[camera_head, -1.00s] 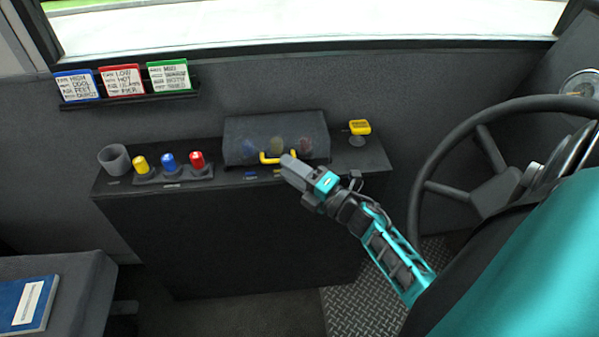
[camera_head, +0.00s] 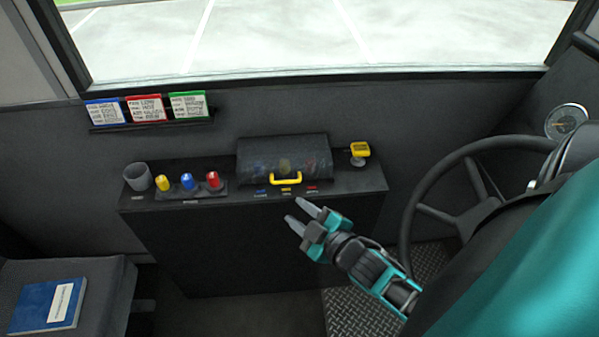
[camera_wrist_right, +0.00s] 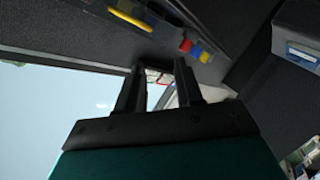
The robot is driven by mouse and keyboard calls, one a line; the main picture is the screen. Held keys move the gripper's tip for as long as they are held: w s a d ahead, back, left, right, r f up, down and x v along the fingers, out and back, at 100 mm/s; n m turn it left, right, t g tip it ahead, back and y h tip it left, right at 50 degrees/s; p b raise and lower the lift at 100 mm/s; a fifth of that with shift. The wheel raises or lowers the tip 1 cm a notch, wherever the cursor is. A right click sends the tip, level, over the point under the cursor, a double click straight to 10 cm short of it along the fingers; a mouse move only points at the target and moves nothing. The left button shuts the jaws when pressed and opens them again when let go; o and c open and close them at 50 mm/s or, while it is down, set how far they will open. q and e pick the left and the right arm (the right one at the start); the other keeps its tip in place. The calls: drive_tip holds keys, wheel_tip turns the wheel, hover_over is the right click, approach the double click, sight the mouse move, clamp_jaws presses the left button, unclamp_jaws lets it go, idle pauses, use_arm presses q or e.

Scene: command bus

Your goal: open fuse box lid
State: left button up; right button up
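The fuse box lid (camera_head: 255,157) is a dark, see-through curved cover on the console, with coloured shapes faintly visible behind it. It looks closed. Its yellow handle (camera_head: 286,179) is at the lower front edge; a yellow handle also shows at the top of the right wrist view (camera_wrist_right: 130,17). My right gripper (camera_head: 300,213) is in front of and below the handle, apart from it, with its two fingers spread and nothing between them. The fingers also show apart in the right wrist view (camera_wrist_right: 158,72). My left gripper is not in view.
Yellow, blue and red knobs (camera_head: 188,182) and a grey cup (camera_head: 138,177) stand left on the console (camera_head: 160,222). A yellow-topped part (camera_head: 359,150) stands at its right. Label cards (camera_head: 147,108) hang above. The steering wheel (camera_head: 413,190) is right. A blue book (camera_head: 48,305) lies lower left.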

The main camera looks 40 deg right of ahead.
drive_tip(key=shift+s+a+m+g, duration=0.4)
drive_tip(key=shift+a+m, duration=0.15)
drive_tip(key=shift+m, duration=0.05)
